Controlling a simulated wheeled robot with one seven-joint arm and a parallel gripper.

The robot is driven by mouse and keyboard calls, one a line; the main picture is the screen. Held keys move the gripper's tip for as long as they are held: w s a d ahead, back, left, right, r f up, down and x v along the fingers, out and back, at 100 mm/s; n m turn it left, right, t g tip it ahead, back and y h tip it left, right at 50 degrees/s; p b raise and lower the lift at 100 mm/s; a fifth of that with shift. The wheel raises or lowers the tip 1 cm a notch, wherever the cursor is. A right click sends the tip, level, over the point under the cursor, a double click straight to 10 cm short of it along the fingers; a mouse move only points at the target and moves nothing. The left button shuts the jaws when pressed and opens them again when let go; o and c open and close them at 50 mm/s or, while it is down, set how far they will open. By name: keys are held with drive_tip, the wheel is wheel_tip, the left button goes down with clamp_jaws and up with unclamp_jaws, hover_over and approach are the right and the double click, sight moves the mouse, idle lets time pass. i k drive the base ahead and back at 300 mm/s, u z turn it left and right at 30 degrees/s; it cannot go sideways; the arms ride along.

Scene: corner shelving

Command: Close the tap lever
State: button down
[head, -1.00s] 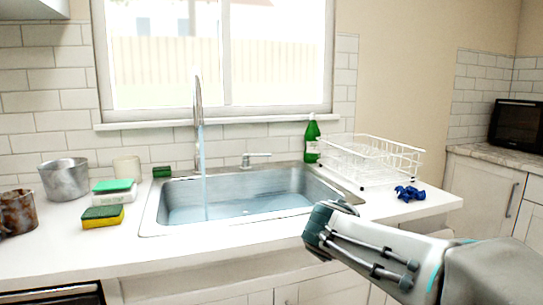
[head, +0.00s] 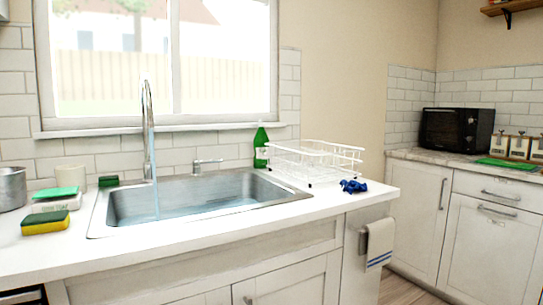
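The tall chrome faucet (head: 147,110) stands behind the sink, below the window. A bluish water stream (head: 156,203) shows below it, running down into the sink. The sink (head: 262,198) is a steel basin set in the white counter. A small chrome tap lever (head: 207,163) stands at the sink's back edge, right of the faucet, with its arm pointing right. My gripper is not in view, and nothing touches the lever.
A green bottle (head: 261,148) and white wire dish rack (head: 310,163) stand right of the sink, with a blue crumpled item (head: 353,186) in front. Sponges (head: 46,222) lie left. A towel (head: 379,242) hangs off the counter's right end. Floor (head: 405,288) shows at lower right.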

sight(196, 162)
drive_tip(key=u, duration=0.5)
drive_tip(key=k, duration=0.1)
drive_tip(key=z, duration=1.05)
drive_tip(key=i, duration=0.8)
drive_tip(key=u, duration=1.15)
drive_tip(key=i, duration=0.5)
drive_tip(key=u, duration=0.55)
